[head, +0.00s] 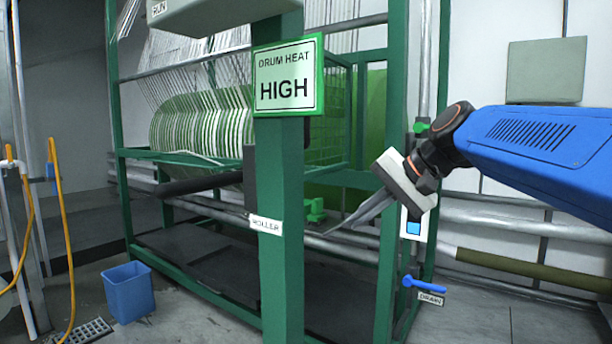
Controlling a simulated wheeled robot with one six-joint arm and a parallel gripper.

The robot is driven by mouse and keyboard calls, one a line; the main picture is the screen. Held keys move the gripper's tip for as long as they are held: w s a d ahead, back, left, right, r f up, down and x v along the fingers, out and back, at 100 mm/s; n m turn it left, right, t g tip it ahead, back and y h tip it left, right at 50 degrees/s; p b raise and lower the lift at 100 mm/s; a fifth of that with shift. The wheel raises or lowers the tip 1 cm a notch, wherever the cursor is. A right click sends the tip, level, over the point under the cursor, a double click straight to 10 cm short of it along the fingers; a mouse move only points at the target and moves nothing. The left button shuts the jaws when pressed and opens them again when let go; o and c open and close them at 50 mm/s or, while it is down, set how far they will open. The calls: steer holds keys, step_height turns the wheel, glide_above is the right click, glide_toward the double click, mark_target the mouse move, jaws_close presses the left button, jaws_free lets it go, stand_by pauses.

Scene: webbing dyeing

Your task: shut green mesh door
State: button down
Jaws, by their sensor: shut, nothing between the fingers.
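The green mesh door (335,125) shows in the head view partly behind the green post, inside the large green frame. Its mesh panel stands at an angle in front of the green drum, apparently ajar; its left part is hidden by the post and sign. My gripper (342,228) is shut and empty. It points down and left, just right of the post and below the mesh panel in the picture. I cannot tell its depth from the door, and no contact shows.
The green post (281,210) with its "DRUM HEAT HIGH" sign (288,76) stands in front. White webbing wraps the drum (200,125). A roller bar crosses low. A blue bucket (129,292) and yellow hoses (62,230) are at left. A blue drain handle (424,284) is lower right.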

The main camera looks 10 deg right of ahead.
mark_target(306, 174)
steer(key=w+r+m+t+y, duration=0.1)
steer(key=w+r+m+y, duration=0.15)
steer(key=w+r, duration=0.7)
steer(key=shift+n, duration=0.45)
steer(key=shift+w+a+f, duration=0.5)
steer(key=shift+w+a, duration=0.55)
steer(key=shift+a, duration=0.4)
steer(key=shift+w+a+f, duration=0.5)
steer(key=shift+w+a, duration=0.5)
steer(key=shift+a, duration=0.45)
steer(key=shift+w+a+f, duration=0.5)
steer(key=shift+w+a, duration=0.55)
steer(key=shift+a, duration=0.4)
steer(key=shift+a, duration=0.15)
